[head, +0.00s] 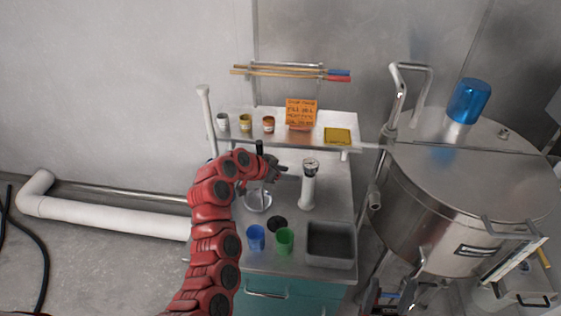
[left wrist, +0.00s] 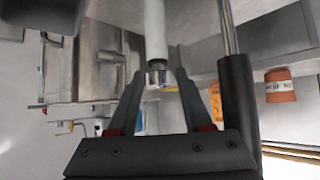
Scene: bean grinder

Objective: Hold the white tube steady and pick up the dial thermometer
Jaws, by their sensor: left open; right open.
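The white tube (head: 307,190) stands upright on the metal bench top in the head view. The dial thermometer (head: 311,165) sits at its top end, with its round face showing. My left gripper (head: 277,170) is open and empty, just left of the tube's upper part. In the left wrist view, the white tube (left wrist: 155,28) appears upside down. Its metal-ringed end with the thermometer (left wrist: 161,77) lies between the spread fingers of my left gripper (left wrist: 160,72), with gaps on both sides.
A black-handled rod (head: 260,149) stands close beside my left gripper, above a clear bowl (head: 257,201). Blue (head: 256,237) and green (head: 285,240) cups and a grey bin (head: 331,262) stand in front. A shelf (head: 290,138) with small jars is behind. A large steel drum (head: 440,215) is at right.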

